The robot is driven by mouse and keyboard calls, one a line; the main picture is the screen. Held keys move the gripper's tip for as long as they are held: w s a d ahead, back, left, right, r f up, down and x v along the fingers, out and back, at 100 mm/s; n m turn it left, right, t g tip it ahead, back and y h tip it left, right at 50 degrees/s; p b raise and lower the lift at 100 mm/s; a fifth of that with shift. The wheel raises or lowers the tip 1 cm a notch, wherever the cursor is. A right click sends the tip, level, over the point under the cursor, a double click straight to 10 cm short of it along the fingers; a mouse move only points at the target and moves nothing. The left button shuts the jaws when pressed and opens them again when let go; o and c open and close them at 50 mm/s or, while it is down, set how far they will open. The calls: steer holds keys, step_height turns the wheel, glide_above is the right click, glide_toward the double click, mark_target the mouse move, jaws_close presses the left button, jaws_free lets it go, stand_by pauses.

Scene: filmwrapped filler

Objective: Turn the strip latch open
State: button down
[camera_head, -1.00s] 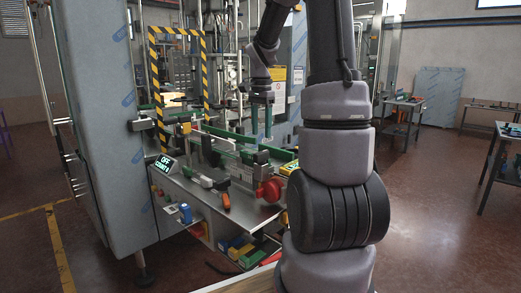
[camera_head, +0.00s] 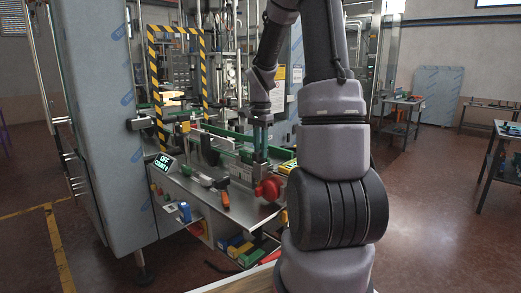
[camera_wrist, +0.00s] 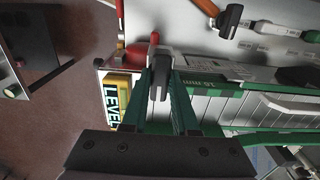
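A small grey lever with a rounded end, apparently the strip latch (camera_wrist: 158,88), stands up between my fingertips in the wrist view. My gripper (camera_wrist: 159,78) has green fingers on either side of it, and they look slightly apart from it; contact is hard to judge. In the head view my gripper (camera_head: 260,148) points down over the machine's green-edged rail, just above the red knob (camera_head: 268,189). The latch is too small to make out there. The red knob also shows in the wrist view (camera_wrist: 138,56), beside the left fingertip.
A yellow level (camera_wrist: 118,98) lies left of my fingers. An orange-handled tool (camera_wrist: 208,8) and a light-handled tool (camera_wrist: 278,28) lie on the metal tabletop. A yellow-black striped frame (camera_head: 152,90) stands behind. The display (camera_head: 163,163) reads OFF.

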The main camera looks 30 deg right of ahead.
steer(key=shift+n, duration=0.4)
steer(key=n, duration=0.3)
steer(key=shift+n, duration=0.4)
steer(key=n, duration=0.4)
steer(key=shift+n, duration=0.3)
steer(key=n, duration=0.8)
steer(key=shift+n, duration=0.3)
steer(key=c, duration=0.7)
jaws_free()
